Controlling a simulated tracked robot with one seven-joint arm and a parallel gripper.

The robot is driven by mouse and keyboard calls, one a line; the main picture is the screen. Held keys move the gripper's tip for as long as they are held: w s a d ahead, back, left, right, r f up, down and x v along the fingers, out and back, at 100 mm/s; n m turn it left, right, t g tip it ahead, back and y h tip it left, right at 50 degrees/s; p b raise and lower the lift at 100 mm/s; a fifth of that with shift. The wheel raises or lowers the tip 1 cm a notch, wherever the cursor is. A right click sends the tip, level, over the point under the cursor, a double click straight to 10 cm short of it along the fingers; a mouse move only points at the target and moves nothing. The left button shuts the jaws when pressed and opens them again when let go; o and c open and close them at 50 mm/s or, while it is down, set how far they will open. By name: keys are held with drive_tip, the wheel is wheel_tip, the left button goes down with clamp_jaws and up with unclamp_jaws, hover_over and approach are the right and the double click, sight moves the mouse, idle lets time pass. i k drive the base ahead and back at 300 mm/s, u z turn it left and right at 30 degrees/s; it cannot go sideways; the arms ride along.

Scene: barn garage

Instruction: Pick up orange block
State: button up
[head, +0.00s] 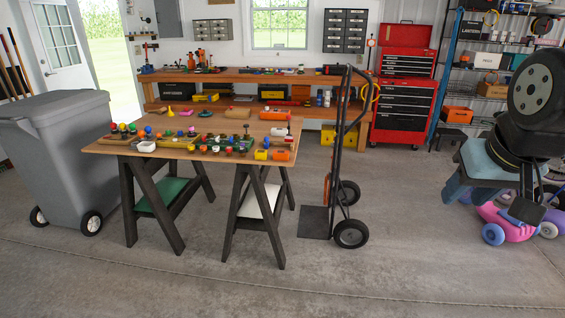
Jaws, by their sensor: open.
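A small orange block (282,155) lies near the front right corner of the wooden sawhorse table (215,120). A yellow block (261,154) sits just left of it. A white item (278,131) lies a little behind it.
A hand truck (345,160) stands right of the table; a grey wheeled bin (62,140) stands at its left. Several small items crowd the tabletop's front edge. A red tool chest (403,95) and workbench (230,76) line the back. The front floor is clear.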

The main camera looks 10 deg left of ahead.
sight(277, 154)
drive_tip(key=z, duration=0.2)
drive_tip(key=i, duration=1.9)
drive_tip(key=u, duration=0.75)
drive_tip(key=k, duration=0.9)
drive_tip(key=u, duration=0.2)
drive_tip(key=i, duration=0.95)
drive_tip(key=z, duration=0.1)
